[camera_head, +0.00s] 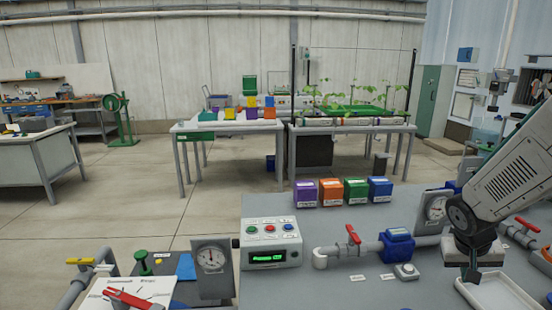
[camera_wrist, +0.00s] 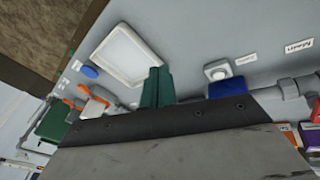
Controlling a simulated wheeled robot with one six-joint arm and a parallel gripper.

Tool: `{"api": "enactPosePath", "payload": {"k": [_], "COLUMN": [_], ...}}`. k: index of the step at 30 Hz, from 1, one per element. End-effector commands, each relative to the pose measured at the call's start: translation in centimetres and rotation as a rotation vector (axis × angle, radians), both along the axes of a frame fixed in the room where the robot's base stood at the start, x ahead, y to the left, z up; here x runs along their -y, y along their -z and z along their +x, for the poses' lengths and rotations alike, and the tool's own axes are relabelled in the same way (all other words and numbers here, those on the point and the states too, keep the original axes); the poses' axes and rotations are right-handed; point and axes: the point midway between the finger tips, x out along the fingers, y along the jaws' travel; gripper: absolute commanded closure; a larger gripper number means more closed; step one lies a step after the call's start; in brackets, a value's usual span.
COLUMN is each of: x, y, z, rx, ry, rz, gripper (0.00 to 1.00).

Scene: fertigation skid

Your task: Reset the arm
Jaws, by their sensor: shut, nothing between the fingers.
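My arm reaches in from the right in the head view. My gripper (camera_head: 472,274) points down at the right part of the grey bench (camera_head: 320,225), just by the white tray (camera_head: 475,293). Its fingers are together with nothing between them. In the wrist view the dark green fingers (camera_wrist: 157,86) show side by side next to the white tray (camera_wrist: 118,58), which looks empty. I cannot tell the exact height of the fingertips above the bench.
Left of my gripper are a small push-button box (camera_head: 405,271) and a blue meter (camera_head: 397,246) on a grey pipe with a red-handled valve (camera_head: 353,235). A gauge (camera_head: 435,208) stands behind. Purple, orange, green and blue boxes (camera_head: 343,191) line the bench's back edge. A control box (camera_head: 271,244) stands left.

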Motion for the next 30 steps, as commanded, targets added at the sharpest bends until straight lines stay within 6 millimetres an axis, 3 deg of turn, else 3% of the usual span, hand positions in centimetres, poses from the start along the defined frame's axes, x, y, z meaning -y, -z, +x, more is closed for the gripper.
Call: {"api": "enactPosePath", "payload": {"k": [1,6,12,15,21,30], "x": [-1.7,-8.1,-15.5,-18.2,-20.5,-21.1], "y": [-1.8,-6.3,-10.4,-11.9,-14.0,-14.6], "z": [-1.7,-7.6,-13.8,-16.1,-17.6,-17.8], "rx": [-0.042,-0.183,-0.235,-0.212,-0.105,-0.078], "ry": [-0.017,-0.099,-0.243,-0.304,-0.386,-0.419], "rz": [0.007,0.106,0.251,0.303,0.303,0.293], "gripper": [1.0,1.0,1.0,1.0,1.0,1.0]}}
